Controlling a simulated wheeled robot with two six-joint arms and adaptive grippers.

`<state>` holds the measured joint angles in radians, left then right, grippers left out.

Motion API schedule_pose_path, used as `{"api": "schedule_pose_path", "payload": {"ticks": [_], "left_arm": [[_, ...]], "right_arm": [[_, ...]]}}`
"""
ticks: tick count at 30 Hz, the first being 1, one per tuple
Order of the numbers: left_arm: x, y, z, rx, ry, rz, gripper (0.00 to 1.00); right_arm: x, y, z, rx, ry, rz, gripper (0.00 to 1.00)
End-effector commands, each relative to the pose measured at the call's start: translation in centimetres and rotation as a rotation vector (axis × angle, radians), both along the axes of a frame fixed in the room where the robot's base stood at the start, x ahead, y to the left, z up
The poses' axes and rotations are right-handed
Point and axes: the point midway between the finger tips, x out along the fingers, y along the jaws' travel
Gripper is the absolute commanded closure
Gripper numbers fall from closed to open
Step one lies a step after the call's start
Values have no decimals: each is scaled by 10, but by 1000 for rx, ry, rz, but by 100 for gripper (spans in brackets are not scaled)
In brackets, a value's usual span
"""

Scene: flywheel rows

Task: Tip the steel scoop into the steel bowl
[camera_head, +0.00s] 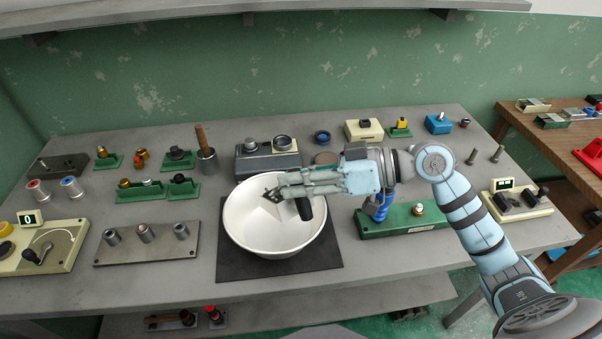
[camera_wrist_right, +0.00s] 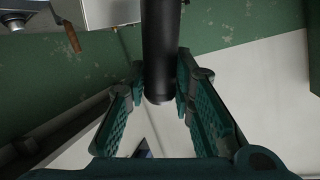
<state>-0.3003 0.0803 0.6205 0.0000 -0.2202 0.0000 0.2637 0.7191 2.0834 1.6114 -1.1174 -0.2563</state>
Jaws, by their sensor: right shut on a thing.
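The steel bowl (camera_head: 250,224) looks pale and wide. It stands on a dark square mat (camera_head: 235,268) at the middle front of the bench, and the part of its inside that shows looks empty. My right gripper (camera_head: 280,191) is over the bowl, reaching in from the right. In the right wrist view its fingers (camera_wrist_right: 160,90) are shut on a black cylindrical handle (camera_wrist_right: 161,45), which I take as the handle of the steel scoop. A dark end of it shows below the fingers in the head view (camera_head: 305,209). The scoop's pan is not clearly visible. My left gripper is not in view.
A green block fixture (camera_head: 380,229) stands close right of the bowl. A plate with several metal cylinders (camera_head: 146,252) lies to the left. A grey machine block (camera_head: 268,160) and a pot with a wooden handle (camera_head: 206,156) stand behind.

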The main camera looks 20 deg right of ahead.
Motion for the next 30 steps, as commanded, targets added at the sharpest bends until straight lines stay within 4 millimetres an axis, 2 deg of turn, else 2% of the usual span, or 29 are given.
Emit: {"api": "schedule_pose_path", "payload": {"ticks": [1, 3, 30], "left_arm": [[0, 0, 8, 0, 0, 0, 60], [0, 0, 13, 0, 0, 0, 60], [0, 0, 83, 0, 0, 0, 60]], "right_arm": [[2, 1, 7, 3, 6, -1, 100], [3, 2, 9, -1, 22, 1, 100], [39, 9, 26, -55, 257, -1, 100]]}}
